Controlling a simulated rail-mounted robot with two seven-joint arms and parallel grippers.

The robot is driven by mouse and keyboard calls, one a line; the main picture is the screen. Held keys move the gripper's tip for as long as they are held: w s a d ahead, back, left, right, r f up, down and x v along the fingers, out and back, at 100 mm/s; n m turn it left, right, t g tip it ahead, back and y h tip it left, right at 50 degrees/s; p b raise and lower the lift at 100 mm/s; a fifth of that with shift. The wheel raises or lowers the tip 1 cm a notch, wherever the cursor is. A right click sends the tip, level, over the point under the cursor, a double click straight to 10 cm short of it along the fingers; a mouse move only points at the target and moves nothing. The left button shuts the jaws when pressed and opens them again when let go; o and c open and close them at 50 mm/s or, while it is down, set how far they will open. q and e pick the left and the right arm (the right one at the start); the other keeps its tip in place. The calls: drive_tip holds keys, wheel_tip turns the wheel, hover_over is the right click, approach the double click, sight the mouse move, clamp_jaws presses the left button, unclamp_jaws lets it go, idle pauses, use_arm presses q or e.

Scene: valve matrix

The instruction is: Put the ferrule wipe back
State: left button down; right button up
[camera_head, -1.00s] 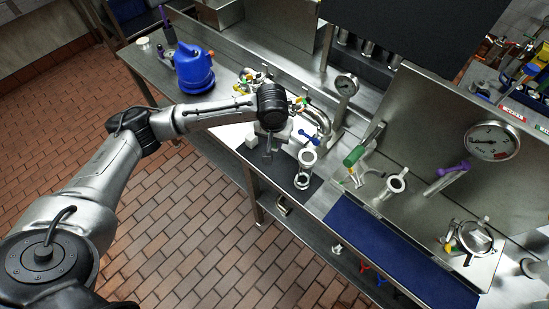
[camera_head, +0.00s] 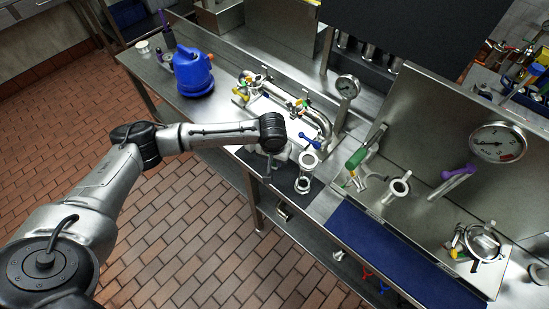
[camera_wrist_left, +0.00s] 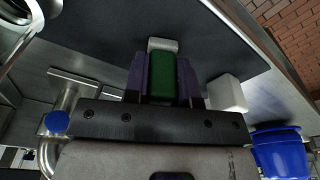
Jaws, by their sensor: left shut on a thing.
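My left gripper (camera_head: 268,168) is low over the dark mat at the bench's front edge, just left of an upright metal fitting (camera_head: 305,175). In the left wrist view the gripper (camera_wrist_left: 162,72) is shut on a green block with a white end (camera_wrist_left: 161,78), which looks like the ferrule wipe. The block sits between the two dark purple fingers, white end outward, over the mat. I cannot tell whether it touches the mat. In the head view my wrist mostly hides it. My right gripper is not in view.
A white block (camera_wrist_left: 226,92) stands close beside the gripper. A blue jug (camera_head: 193,72) stands farther left on the bench. Pipework with valves (camera_head: 285,105) lies behind the gripper. A blue mat (camera_head: 395,255) and gauge panel (camera_head: 480,150) are to the right.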

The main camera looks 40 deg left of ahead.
use_arm(q)
drive_tip(key=c, duration=0.9)
unclamp_jaws()
drive_tip(key=shift+f, duration=0.15)
drive_tip(key=shift+c, duration=0.2)
drive_tip(key=shift+r, duration=0.35)
drive_tip(key=r+p, duration=0.1)
drive_tip(key=r, duration=0.2)
drive_tip(key=s+r+p, duration=0.1)
drive_tip(key=r, duration=0.7)
drive_tip(key=shift+s+d+r+p, duration=0.15)
drive_tip(key=shift+d+r+p, duration=0.1)
drive_tip(key=shift+p, duration=0.15)
